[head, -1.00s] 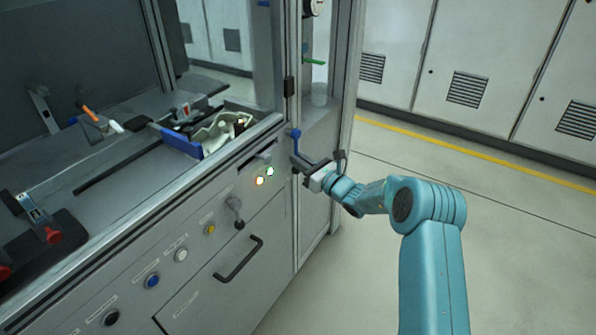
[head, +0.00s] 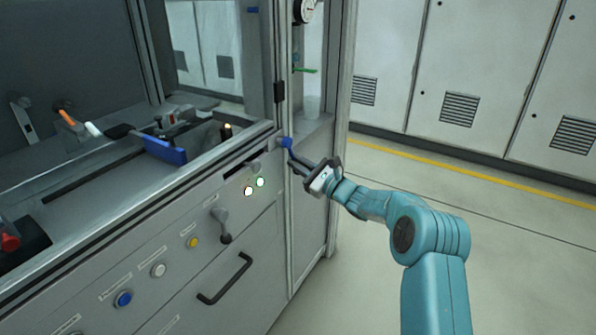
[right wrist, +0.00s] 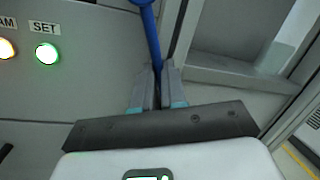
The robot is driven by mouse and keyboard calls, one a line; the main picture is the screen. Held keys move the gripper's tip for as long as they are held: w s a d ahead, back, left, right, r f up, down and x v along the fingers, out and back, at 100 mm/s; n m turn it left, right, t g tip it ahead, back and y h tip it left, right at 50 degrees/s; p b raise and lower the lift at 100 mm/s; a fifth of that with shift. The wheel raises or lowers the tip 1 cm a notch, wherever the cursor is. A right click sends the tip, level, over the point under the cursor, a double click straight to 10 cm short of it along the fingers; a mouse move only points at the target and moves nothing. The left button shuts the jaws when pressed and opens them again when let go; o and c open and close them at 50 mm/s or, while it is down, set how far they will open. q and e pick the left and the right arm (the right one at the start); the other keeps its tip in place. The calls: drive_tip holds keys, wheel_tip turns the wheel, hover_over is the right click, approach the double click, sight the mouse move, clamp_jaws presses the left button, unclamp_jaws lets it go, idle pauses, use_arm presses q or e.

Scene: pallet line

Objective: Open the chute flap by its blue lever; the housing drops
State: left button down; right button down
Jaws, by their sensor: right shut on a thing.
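The blue lever (head: 286,143) sits on the corner post at the right end of the machine's front panel. Its round knob is at the top and its stem slants down. My right gripper (head: 299,167) is shut on the stem, below the knob. In the right wrist view the blue stem (right wrist: 152,38) runs down between the two grey fingers. A blue plate (head: 165,150) stands inside the cell. No pale housing shows beside it now. I cannot make out the chute flap clearly. My left gripper is not in view.
The front panel has a grey crank handle (head: 222,225), a drawer handle (head: 226,279), several buttons and two lit lamps (head: 254,187). Grey cabinets (head: 480,70) stand behind a yellow floor line. The floor on the right is clear.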

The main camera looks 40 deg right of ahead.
drive_tip(key=shift+d+r, duration=0.15)
drive_tip(key=shift+r, duration=0.05)
idle(0.5)
drive_tip(key=c, duration=1.2)
unclamp_jaws()
drive_tip(key=shift+w+f, duration=0.1)
drive_tip(key=p+v, duration=0.1)
drive_tip(key=v, duration=1.5)
drive_tip(key=shift+d+f, duration=0.1)
drive_tip(key=shift+s, duration=0.25)
